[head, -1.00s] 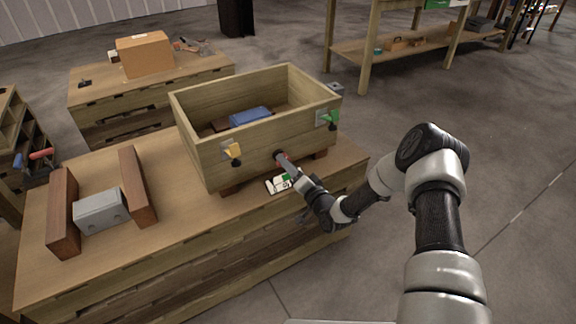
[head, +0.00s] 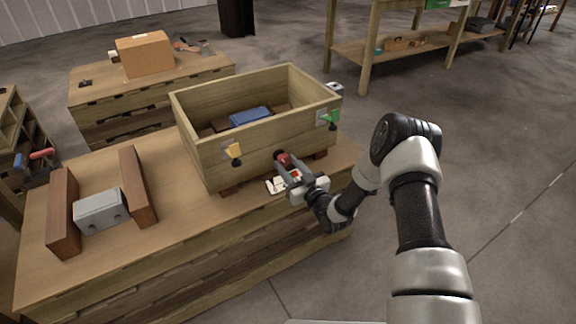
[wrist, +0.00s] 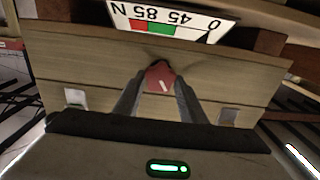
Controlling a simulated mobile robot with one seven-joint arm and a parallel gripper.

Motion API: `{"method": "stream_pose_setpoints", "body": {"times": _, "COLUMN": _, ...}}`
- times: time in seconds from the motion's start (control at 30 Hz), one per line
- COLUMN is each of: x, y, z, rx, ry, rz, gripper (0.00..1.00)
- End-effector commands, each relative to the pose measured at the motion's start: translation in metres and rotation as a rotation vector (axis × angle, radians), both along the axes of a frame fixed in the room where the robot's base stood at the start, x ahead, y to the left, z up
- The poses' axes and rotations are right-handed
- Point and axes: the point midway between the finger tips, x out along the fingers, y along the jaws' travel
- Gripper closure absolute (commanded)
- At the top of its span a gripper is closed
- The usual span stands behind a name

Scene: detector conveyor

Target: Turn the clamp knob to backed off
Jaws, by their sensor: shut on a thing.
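The red clamp knob (head: 283,157) sits on the front wall of the wooden box. In the wrist view the knob (wrist: 158,76) is between my two fingers and bears a pale mark. My gripper (head: 287,163) is shut on the knob; the fingers also flank it in the wrist view (wrist: 159,92). A white gauge plate (wrist: 173,18) with red and green bands and the figures 0, 45, 85 N appears upside down there. A dark line stands beside its 0. In the head view my gripper partly covers the gauge plate (head: 275,186).
The wooden box (head: 205,165) stands on the bench (head: 180,222) and holds a blue block (head: 250,117). Yellow (head: 235,149) and green (head: 331,119) fittings flank the knob. A grey block (head: 101,212) lies between two brown bars at left. Open floor lies right.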

Motion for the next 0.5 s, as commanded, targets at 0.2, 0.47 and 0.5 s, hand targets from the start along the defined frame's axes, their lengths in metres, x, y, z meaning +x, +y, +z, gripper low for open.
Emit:
{"method": "stream_pose_setpoints", "body": {"times": 0.2, "x": -0.0004, "y": -0.0012, "z": -0.0005, "rx": -0.173, "ry": -0.114, "rz": -0.002, "gripper": 0.85}}
{"method": "stream_pose_setpoints", "body": {"times": 0.47, "x": -0.0007, "y": -0.0004, "z": -0.0004, "rx": -0.376, "ry": -0.253, "rz": -0.001, "gripper": 0.85}}
{"method": "stream_pose_setpoints", "body": {"times": 0.5, "x": -0.0007, "y": -0.0005, "z": -0.0005, "rx": -0.408, "ry": -0.273, "rz": -0.001, "gripper": 0.85}}
